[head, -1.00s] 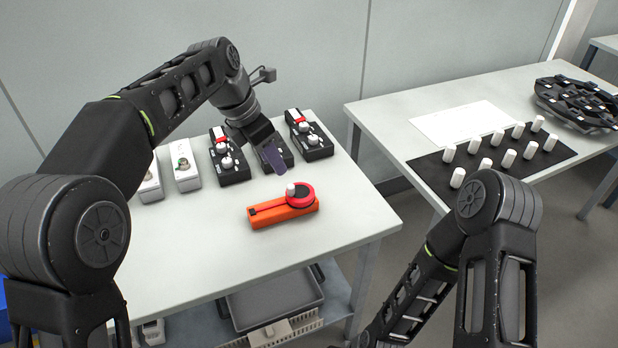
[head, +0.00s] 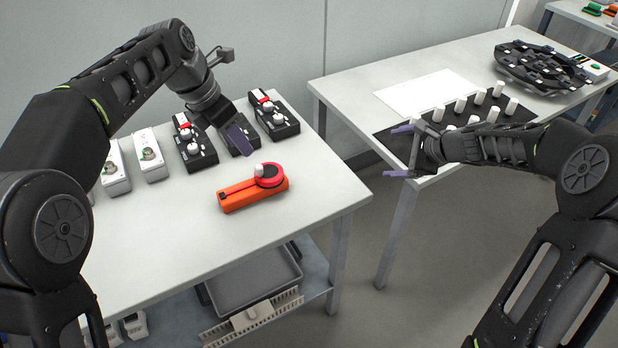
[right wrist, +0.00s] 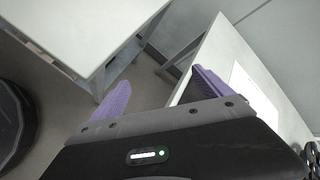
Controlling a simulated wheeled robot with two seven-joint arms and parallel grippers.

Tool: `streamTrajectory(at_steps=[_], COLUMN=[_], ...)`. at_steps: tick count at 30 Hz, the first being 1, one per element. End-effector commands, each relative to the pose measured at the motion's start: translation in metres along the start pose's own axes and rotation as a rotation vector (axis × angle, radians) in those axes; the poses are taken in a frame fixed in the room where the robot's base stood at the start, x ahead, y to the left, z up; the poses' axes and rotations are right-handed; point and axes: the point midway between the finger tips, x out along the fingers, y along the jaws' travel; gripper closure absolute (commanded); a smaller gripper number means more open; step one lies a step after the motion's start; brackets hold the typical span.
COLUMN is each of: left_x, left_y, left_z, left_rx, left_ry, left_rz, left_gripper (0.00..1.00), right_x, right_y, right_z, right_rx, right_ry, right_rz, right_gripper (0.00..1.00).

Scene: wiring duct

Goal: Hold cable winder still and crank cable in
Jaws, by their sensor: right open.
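The cable winder (head: 251,188) lies on the left table, an orange bar with a red round drum (head: 271,181) and a white crank knob (head: 259,170) on top. My left gripper (head: 240,140) is above the row of black boxes, behind the winder and apart from it. Its fingers look purple and overlap from this angle, so its jaw opening cannot be made out. My right gripper (head: 396,152) is open and empty, over the gap between the two tables, to the right of the winder. Its two purple fingers also show spread apart in the right wrist view (right wrist: 160,92).
Black boxes with white knobs (head: 195,145) and white boxes (head: 150,155) stand along the left table's (head: 180,235) back. The right table holds a black mat (head: 392,137) with several white pegs, a white sheet (head: 424,92) and a black fixture (head: 541,66). The left table's front is clear.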

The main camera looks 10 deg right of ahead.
Motion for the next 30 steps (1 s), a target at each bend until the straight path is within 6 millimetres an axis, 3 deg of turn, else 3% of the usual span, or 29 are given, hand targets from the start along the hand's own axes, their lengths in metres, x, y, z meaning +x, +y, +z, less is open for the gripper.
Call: streamTrajectory(at_steps=[1,3,9,12,18,30], left_x=[0.000,0.001,0.000,0.000,0.000,0.000], left_y=[0.000,0.000,0.000,0.000,0.000,0.000], left_z=[0.000,0.000,0.000,0.000,0.000,0.000], left_rx=[0.000,0.000,0.000,0.000,0.000,0.000], left_ry=[0.000,0.000,0.000,0.000,0.000,0.000], left_rz=[0.000,0.000,0.000,0.000,0.000,0.000], left_gripper=[0.64,0.64,0.64,0.64,0.64,0.64], right_x=[0.009,0.028,0.058,0.059,0.056,0.057], right_y=[0.000,0.022,0.093,0.109,0.118,0.118], right_z=[0.034,0.072,0.149,0.174,0.192,0.195], right_rx=[0.034,0.086,0.328,0.436,0.529,0.530], right_ry=[-0.123,-0.281,-0.661,-0.804,-0.925,-0.928], right_rz=[0.026,0.095,0.270,0.312,0.335,0.337], right_gripper=[0.11,0.11,0.11,0.11,0.11,0.11])
